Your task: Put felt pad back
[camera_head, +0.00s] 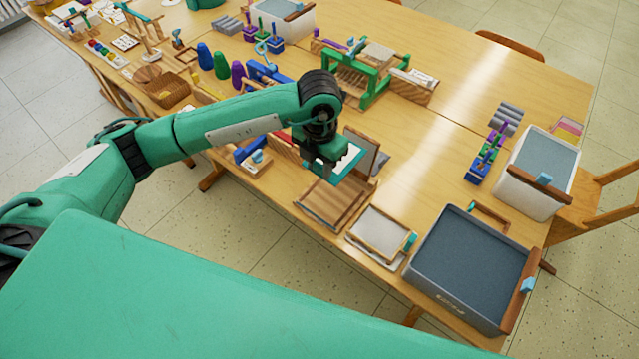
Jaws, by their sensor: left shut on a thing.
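My left gripper (322,168) reaches in from the left and points down over the front part of the table. It is shut on a flat white piece with a teal edge, which looks like the felt pad (349,161). The arm and gripper hide part of the pad. A grey framed panel (361,150) stands tilted right behind the pad. My right gripper is not in view.
A framed grey screen (382,235) and a large grey tub (466,268) are to the right along the front edge. A white tub (537,172) stands farther right. A green wooden press (357,80) is behind the gripper. The table middle right (440,140) is clear.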

